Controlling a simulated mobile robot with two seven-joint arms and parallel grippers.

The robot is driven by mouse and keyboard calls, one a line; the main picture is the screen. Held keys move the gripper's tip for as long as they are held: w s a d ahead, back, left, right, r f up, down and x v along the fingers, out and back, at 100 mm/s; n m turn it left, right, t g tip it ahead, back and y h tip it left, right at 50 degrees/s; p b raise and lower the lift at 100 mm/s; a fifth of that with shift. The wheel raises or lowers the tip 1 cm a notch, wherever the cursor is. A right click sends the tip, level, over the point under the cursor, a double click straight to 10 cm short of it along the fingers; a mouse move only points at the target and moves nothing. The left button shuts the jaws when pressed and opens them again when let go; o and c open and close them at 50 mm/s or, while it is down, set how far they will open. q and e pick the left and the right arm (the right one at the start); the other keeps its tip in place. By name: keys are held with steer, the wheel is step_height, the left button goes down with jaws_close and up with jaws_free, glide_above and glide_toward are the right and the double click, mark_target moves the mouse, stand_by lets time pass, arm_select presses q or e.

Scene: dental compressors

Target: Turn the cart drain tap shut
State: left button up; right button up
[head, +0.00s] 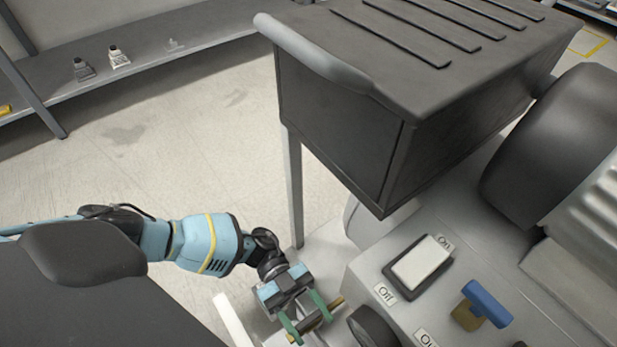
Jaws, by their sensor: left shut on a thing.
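My left gripper (305,316) is low in the head view, at the left side of the grey machine. Its two green fingers are shut on a small brass and dark tap (325,313), which I take to be the cart drain tap. The fingers hide part of it, so I cannot tell how far it is turned. Another tap, with a blue handle (487,303) on a brass body, stands on the machine's panel to the right, apart from the gripper. My right gripper is out of view.
A white rocker switch (421,263) with On and Off labels and a dark round knob (373,327) are on the panel. A dark grey cart box (350,130) with a rounded handle overhangs behind the gripper. A shelf (150,60) stands far left. Open floor (190,140) lies between.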

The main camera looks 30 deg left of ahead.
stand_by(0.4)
arm_select(q)
steer(key=o, duration=1)
steer(key=shift+p+v, duration=0.4)
steer(key=shift+v, duration=3.5)
